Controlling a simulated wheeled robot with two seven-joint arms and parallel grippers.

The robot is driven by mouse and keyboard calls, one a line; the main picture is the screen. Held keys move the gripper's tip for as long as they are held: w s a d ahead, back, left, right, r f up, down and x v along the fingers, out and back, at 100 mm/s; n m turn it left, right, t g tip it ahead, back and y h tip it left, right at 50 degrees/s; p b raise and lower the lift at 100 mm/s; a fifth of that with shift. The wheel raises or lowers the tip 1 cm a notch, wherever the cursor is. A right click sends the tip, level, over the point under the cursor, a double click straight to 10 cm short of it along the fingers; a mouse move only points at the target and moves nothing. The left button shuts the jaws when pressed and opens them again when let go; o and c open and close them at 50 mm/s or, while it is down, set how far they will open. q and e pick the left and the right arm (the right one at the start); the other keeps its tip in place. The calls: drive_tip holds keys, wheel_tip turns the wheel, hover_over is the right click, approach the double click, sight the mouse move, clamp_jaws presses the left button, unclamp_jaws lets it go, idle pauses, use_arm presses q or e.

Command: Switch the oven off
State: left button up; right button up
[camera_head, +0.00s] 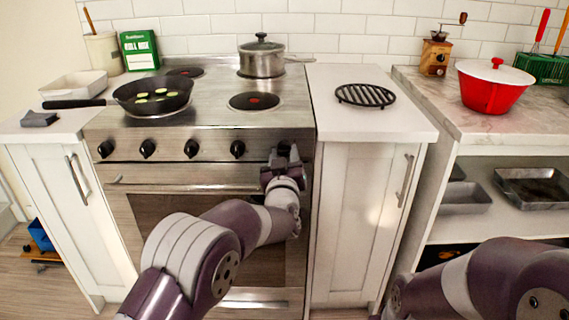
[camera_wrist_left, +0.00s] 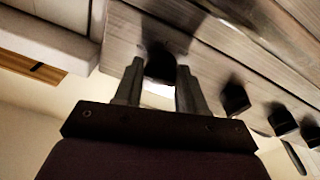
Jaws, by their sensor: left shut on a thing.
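The oven (camera_head: 215,180) has a steel front with a row of black knobs under the cooktop; one is the knob (camera_head: 237,149) just left of my gripper. My left gripper (camera_head: 284,156) is at the right end of this row, and its hand hides the end knob in the head view. In the left wrist view, my left gripper (camera_wrist_left: 158,76) has its two fingers on either side of the end knob (camera_wrist_left: 160,58), shut on it. The turn angle of this knob cannot be made out. My right gripper is out of view; only part of my right arm shows at lower right.
A frying pan (camera_head: 153,97) with food and a lidded pot (camera_head: 262,58) stand on the cooktop. The oven door handle (camera_head: 180,188) runs below the knobs. A black trivet (camera_head: 366,95) lies on the right counter, and a red pot (camera_head: 492,88) stands farther right.

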use_arm(q)
drive_tip(key=n+y+b, duration=0.1)
drive_tip(key=n+b, duration=0.1)
drive_tip(key=n, duration=0.3)
drive_tip(key=shift+f+b, duration=0.2)
drive_tip(key=shift+b, duration=0.1)
drive_tip(key=n+b, duration=0.2)
drive_tip(key=n, duration=0.3)
drive_tip(key=shift+d+y, duration=0.1)
drive_tip(key=shift+y, duration=0.2)
drive_tip(key=n+b, duration=0.1)
drive_tip(key=n, duration=0.1)
drive_tip(key=n+b, duration=0.1)
drive_tip(key=n, duration=0.2)
drive_tip(key=shift+d+g+y, duration=0.1)
drive_tip(key=shift+g+y, duration=0.2)
drive_tip(key=shift+r+n+g+y+b, duration=0.15)
drive_tip(key=shift+n+b, duration=0.3)
drive_tip(key=shift+n, duration=0.55)
drive_tip(key=shift+n+g+y+b, duration=0.15)
drive_tip(key=shift+n+b, duration=0.25)
drive_tip(key=shift+n, duration=0.6)
drive_tip(key=o, duration=1)
drive_tip(key=shift+r, duration=0.1)
